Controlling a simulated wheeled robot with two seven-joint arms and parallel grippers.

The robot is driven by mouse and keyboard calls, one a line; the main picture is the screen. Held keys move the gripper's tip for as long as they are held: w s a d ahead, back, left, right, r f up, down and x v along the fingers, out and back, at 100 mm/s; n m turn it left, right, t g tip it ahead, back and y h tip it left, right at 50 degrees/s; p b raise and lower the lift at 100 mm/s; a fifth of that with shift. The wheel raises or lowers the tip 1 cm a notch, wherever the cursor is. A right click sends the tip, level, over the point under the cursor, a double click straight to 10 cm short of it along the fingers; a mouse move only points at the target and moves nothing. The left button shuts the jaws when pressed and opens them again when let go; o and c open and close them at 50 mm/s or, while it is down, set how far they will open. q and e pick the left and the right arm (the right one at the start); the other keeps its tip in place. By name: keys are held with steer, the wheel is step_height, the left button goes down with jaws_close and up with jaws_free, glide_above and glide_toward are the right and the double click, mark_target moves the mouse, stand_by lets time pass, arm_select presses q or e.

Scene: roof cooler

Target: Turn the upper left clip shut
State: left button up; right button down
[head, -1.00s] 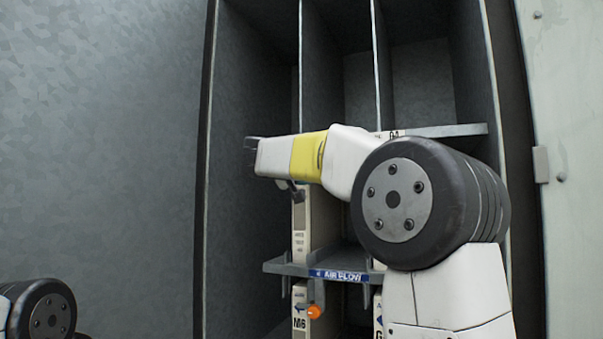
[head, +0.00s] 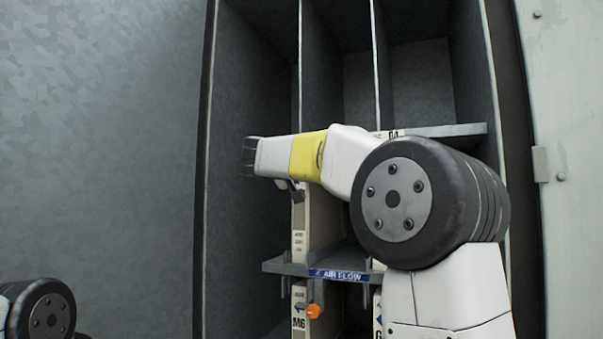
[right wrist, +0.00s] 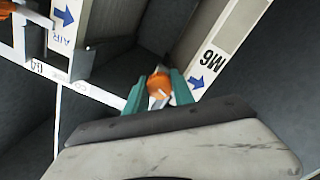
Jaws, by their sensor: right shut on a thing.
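The upper left clip is a small orange knob (right wrist: 159,84) in the right wrist view. It sits between the two teal fingers of my right gripper (right wrist: 158,92), which is shut on it. Beside it is a pale filter frame (right wrist: 222,45) marked M6 with a blue arrow. In the head view my right forearm crosses in front of the upper left filter frame (head: 301,225) and hides the upper clip and fingertips. A lower orange clip (head: 314,311) shows under the shelf. My left gripper is out of the head view.
A grey shelf bar (head: 285,267) with a blue AIR FLOW label (head: 338,275) runs below my right forearm. An upper bar (head: 450,131) lies behind my arm. The grey cabinet side wall (head: 250,80) is left, and a pale door (head: 565,120) stands right.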

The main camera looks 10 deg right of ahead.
steer(key=shift+r, duration=0.1)
stand_by(0.6)
steer(key=c, duration=1.1)
jaws_free()
steer(key=shift+v, duration=3.9)
